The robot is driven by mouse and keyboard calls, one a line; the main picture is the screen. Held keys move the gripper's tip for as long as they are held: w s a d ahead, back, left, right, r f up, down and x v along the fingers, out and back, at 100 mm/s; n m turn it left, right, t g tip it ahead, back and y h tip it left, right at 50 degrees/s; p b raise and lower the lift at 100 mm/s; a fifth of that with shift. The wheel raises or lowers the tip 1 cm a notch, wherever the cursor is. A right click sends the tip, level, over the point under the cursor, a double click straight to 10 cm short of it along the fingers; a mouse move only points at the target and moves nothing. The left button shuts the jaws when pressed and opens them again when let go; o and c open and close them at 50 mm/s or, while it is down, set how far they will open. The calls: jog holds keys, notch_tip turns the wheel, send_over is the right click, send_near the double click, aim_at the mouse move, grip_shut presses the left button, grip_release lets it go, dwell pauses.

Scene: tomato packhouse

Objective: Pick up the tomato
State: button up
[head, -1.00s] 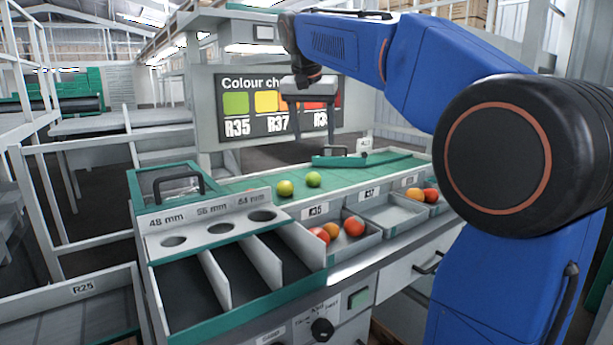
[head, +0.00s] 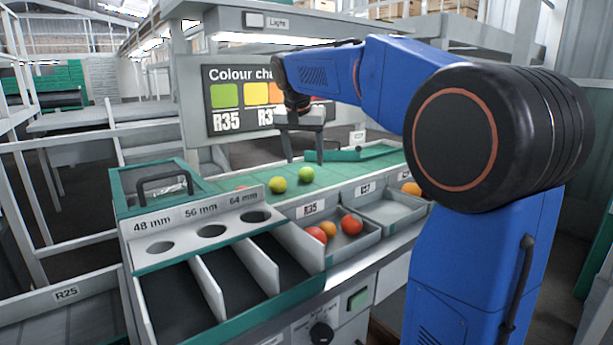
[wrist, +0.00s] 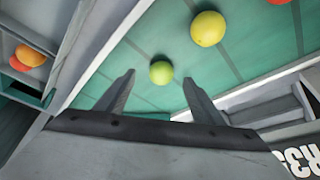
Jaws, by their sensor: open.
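Two tomatoes lie apart on the green belt (head: 330,176) in the head view: a yellow-green one (head: 277,185) and a greener one (head: 306,174). A red tomato (head: 242,187) is partly hidden behind the sizing panel. My gripper (head: 305,160) is above the belt, pointing down, open and empty. In the wrist view the small green tomato (wrist: 161,72) shows between the open fingertips (wrist: 159,79), beyond them. The yellow-green tomato (wrist: 208,28) lies farther up and right there, with a red one cut off at the top edge.
The R35 tray (head: 375,237) holds several red and orange tomatoes. The tray beside it has an orange tomato (head: 411,188). The sizing panel (head: 212,225) with holes stands front left. A colour chart board (head: 222,128) stands behind the belt.

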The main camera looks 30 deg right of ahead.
aim_at(305, 170)
jog(key=shift+w+x, duration=0.15)
jog(key=shift+x, duration=1.45)
jog(key=shift+w+x, duration=0.2)
jog(key=shift+x, duration=1.4)
jog(key=shift+r, duration=0.15)
jog(key=c, duration=0.9)
